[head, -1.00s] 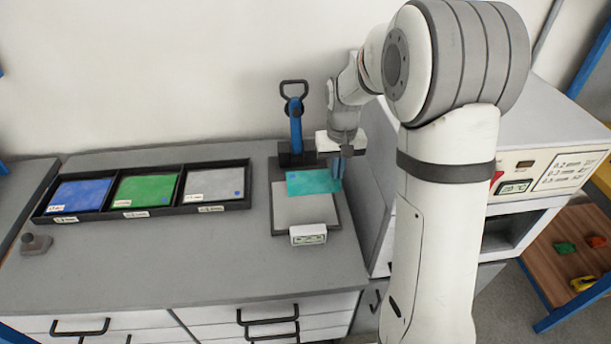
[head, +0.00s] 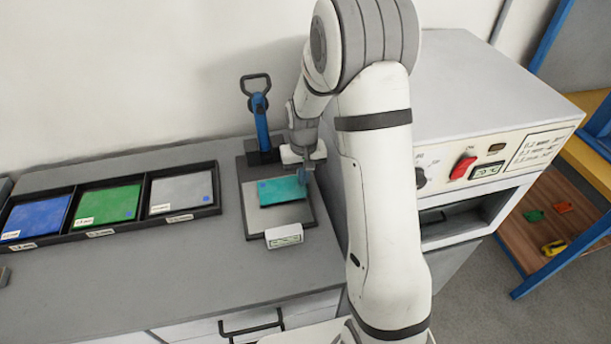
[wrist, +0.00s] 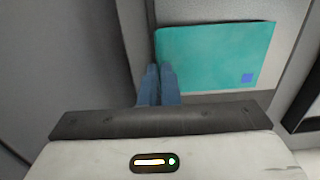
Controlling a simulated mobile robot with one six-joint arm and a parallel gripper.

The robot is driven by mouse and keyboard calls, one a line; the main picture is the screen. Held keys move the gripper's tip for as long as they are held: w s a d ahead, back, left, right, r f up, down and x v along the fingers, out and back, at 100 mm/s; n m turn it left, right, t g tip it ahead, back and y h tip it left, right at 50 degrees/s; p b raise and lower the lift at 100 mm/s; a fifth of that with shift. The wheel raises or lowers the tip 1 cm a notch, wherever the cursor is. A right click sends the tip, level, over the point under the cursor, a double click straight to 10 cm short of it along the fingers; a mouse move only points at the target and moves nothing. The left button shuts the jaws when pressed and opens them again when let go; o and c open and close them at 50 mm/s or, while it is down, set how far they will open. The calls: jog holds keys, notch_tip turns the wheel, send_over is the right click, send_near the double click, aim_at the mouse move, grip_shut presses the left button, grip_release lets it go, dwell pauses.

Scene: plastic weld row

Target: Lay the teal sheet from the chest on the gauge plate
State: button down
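The teal sheet (head: 283,191), with a small blue square at one corner, is at the back half of the gauge plate (head: 294,212), flat or nearly so; whether it touches the plate I cannot tell. The plate is dark-framed with a pale surface. My gripper (head: 307,174) is at the sheet's right edge. In the wrist view the blue fingers (wrist: 159,72) are close together at the edge of the teal sheet (wrist: 215,55) and look shut on it. The plate also shows in the wrist view, partly hidden by the sheet and gripper.
A blue-handled lever (head: 261,122) stands behind the plate, and a small display (head: 284,236) sits at its front. A black tray (head: 145,222) with blue, green and grey sheets lies left. A white oven-like machine (head: 470,180) stands right. Bare counter lies in front.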

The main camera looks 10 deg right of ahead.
jog(key=shift+f, duration=0.25)
jog(key=c, duration=2.1)
grip_release()
jog(key=shift+f, duration=0.2)
jog(key=o, duration=0.4)
jog(key=shift+r, duration=0.1)
notch_tip(320, 180, up, 11)
jog(key=s+r+t, duration=0.1)
jog(key=s+r, duration=0.1)
jog(key=s, duration=0.6)
jog(key=s+r+t, duration=0.1)
jog(key=s+r, duration=0.2)
jog(key=s, duration=0.5)
jog(key=s+r, duration=0.3)
jog(key=s, duration=0.5)
jog(key=shift+d+r+t, duration=0.25)
jog(key=shift+d+t, duration=0.05)
jog(key=shift+t, duration=0.1)
